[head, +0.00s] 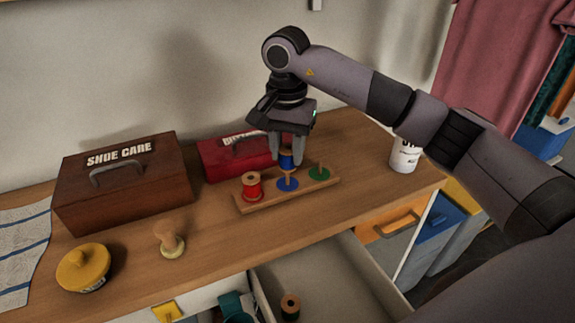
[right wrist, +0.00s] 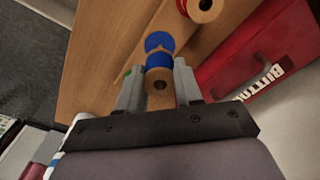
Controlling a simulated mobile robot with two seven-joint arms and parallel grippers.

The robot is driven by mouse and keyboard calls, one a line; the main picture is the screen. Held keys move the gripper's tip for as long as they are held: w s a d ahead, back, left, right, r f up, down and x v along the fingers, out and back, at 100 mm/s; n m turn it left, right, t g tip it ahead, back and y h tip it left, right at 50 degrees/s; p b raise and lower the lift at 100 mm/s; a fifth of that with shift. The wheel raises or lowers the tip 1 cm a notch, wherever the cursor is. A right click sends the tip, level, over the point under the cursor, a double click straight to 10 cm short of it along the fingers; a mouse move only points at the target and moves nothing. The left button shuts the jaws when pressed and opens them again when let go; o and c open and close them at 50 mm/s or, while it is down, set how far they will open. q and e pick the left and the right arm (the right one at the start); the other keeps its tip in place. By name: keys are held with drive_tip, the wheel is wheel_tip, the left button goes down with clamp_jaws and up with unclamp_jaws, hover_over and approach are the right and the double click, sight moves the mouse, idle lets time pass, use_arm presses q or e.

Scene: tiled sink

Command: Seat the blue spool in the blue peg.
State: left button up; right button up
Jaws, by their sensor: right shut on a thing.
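My right gripper (head: 287,156) is shut on the blue spool (head: 286,161), which is held roughly upright above the blue peg (head: 288,183). The peg's blue disc and a pale post show just below the spool. I cannot tell whether the post's tip is inside the spool's hole. In the right wrist view the blue spool (right wrist: 159,60) sits between the two fingertips, its wooden end towards the camera, with the blue disc (right wrist: 157,40) just beyond. My left gripper is not in view.
The wooden peg board (head: 262,204) also has a red spool (head: 251,185) at left and an empty green peg (head: 320,172) at right. A red box (head: 222,160) stands close behind. An open drawer (head: 330,275) with another spool (head: 290,306) lies below the front edge.

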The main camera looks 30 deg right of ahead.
sight(287, 167)
drive_tip(key=shift+f, duration=2.1)
drive_tip(key=shift+f, duration=0.2)
drive_tip(key=o, duration=1)
drive_tip(key=shift+r, duration=0.1)
wheel_tip(287, 167, up, 12)
drive_tip(key=shift+a+r, duration=0.15)
drive_tip(key=shift+s, duration=0.2)
